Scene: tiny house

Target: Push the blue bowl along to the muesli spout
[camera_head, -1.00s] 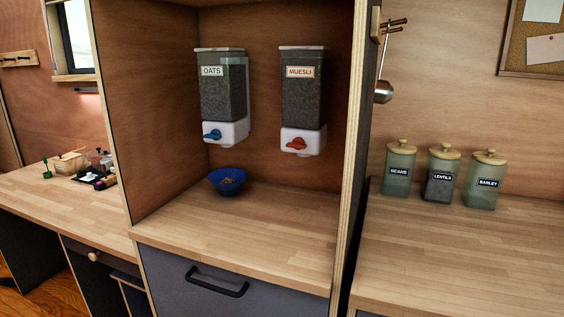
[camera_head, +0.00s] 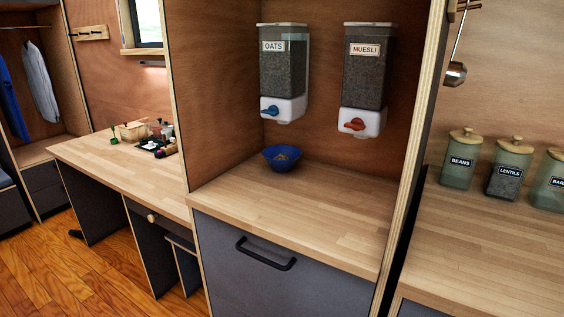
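The blue bowl (camera_head: 283,160) stands upright on the wooden counter inside the alcove, below the oats dispenser (camera_head: 284,72). The muesli dispenser (camera_head: 363,78) hangs on the back wall to the right of the oats one. Its white spout block with a red knob (camera_head: 355,124) is up and to the right of the bowl. The oats spout block has a blue knob (camera_head: 270,111). Neither of my grippers is in view.
The alcove counter (camera_head: 300,210) is clear to the right of the bowl. A plywood side panel (camera_head: 412,140) closes the alcove on the right. Several labelled jars (camera_head: 460,160) stand on the right counter. A desk with small items (camera_head: 150,140) is at left.

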